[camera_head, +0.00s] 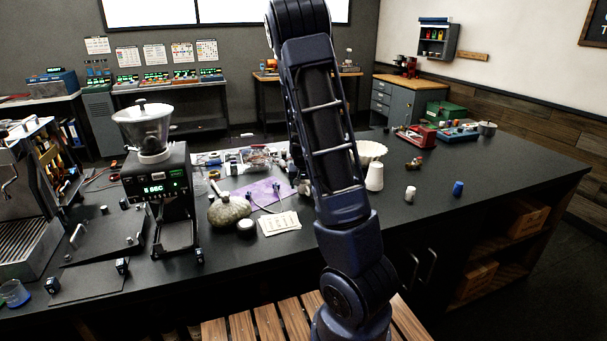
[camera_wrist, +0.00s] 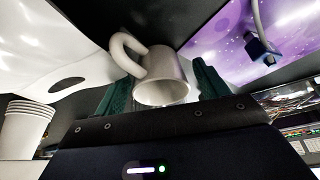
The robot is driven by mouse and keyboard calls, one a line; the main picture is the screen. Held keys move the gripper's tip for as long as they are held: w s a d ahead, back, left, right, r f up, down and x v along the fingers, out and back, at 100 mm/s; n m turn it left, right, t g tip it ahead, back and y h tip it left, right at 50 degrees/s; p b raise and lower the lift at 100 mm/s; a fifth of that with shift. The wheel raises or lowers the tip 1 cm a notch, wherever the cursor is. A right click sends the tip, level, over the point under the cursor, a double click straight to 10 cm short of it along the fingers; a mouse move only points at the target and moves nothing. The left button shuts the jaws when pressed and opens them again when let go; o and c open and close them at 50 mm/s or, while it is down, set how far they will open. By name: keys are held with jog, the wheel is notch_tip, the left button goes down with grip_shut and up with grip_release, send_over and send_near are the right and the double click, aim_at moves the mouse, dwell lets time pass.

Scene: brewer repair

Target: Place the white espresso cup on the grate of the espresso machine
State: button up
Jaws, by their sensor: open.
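The white espresso cup (camera_wrist: 170,68) is in the wrist view, with its handle at the upper left. It sits between the two green fingers of my gripper (camera_wrist: 162,88), which are open with one on each side of it. I cannot tell whether either finger touches the cup. In the head view my arm hides the gripper, and I cannot make out the cup there. The espresso machine (camera_head: 42,168) is cut off at the left edge of the head view. Its ribbed metal grate (camera_head: 28,238) is low at its front, with nothing seen on it.
A grinder (camera_head: 158,185) stands right of the machine. A stone-like lump (camera_head: 229,210), paper cards (camera_head: 273,223) and a purple mat (camera_head: 262,192) lie on the dark counter. A white dripper (camera_head: 371,151) is right of my arm. Stacked paper cups (camera_wrist: 26,125) show in the wrist view.

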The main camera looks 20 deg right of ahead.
jog(key=shift+v, duration=4.8)
jog(key=s+a+r+n, duration=0.1)
jog(key=s+a+r, duration=0.1)
jog(key=s+r, duration=0.3)
jog(key=s+a+r+n+y, duration=0.1)
jog(key=s+r, duration=0.5)
jog(key=s, duration=0.8)
jog(key=s+a+r+n+y, duration=0.1)
jog(key=s+a+r+n, duration=0.1)
jog(key=s+r, duration=0.4)
jog(key=s+a, duration=0.1)
jog(key=s, duration=0.3)
jog(key=shift+s+a+r, duration=0.2)
jog(key=shift+s+a, duration=0.05)
jog(key=shift+a, duration=0.15)
jog(key=shift+o, duration=0.4)
jog(key=shift+s+a+n, duration=0.15)
jog(key=shift+s+n, duration=0.15)
jog(key=shift+s, duration=0.15)
jog(key=shift+w, duration=0.1)
